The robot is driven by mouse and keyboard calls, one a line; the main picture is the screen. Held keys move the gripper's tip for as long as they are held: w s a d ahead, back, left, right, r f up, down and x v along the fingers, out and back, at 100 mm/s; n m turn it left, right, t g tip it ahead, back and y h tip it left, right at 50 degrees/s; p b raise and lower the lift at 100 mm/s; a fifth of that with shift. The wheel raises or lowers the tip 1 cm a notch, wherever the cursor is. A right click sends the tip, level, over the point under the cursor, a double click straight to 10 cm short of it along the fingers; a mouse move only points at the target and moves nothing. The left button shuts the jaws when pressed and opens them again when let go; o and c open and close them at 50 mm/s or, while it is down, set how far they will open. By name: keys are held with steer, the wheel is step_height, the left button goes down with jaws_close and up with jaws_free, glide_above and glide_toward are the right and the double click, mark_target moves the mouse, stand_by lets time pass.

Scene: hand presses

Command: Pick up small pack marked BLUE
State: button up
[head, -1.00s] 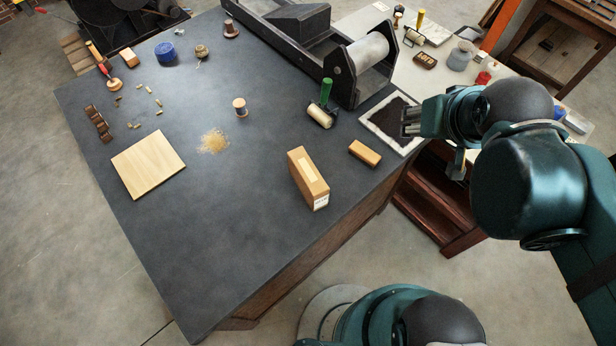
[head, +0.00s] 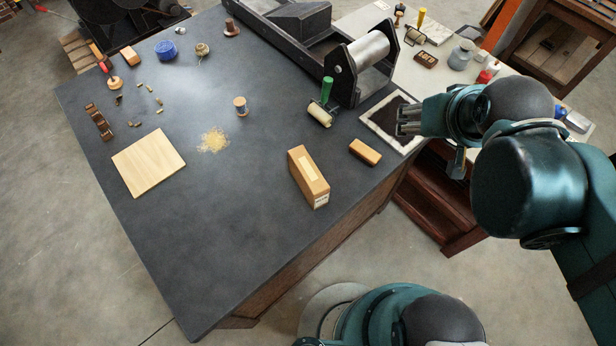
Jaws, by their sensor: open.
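A small brown pack (head: 304,172) stands upright on the dark table near its right edge. It has a paler strip on top and a white label low on its near right end. The print on the label is too small to read, so I cannot tell whether it says BLUE. My gripper (head: 402,121) is over the ink-dark tray at the table's right corner, to the right of and beyond the pack. Its jaws are open, with nothing seen between them, and well apart from the pack.
A small tan block (head: 365,152) lies between the pack and my gripper. A green-handled roller (head: 322,108) and the black press (head: 350,75) stand behind. A pale wooden board (head: 148,162) lies at left. The table's front middle is clear.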

steer(key=shift+a, duration=0.15)
steer(key=n+g, duration=0.6)
steer(key=g, duration=0.1)
glide_above(308, 169)
steer(key=f, duration=1.7)
steer(key=shift+w+d+f, duration=0.2)
steer(key=shift+d+f, duration=0.05)
steer(key=shift+d, duration=0.1)
steer(key=shift+s+a+f, duration=0.2)
steer(key=shift+a+f, duration=0.15)
steer(key=shift+f, duration=0.1)
steer(key=shift+f, duration=0.1)
steer(key=shift+f+b, duration=0.3)
steer(key=shift+f, duration=0.9)
steer(key=shift+f, duration=0.15)
steer(key=shift+f, duration=2.45)
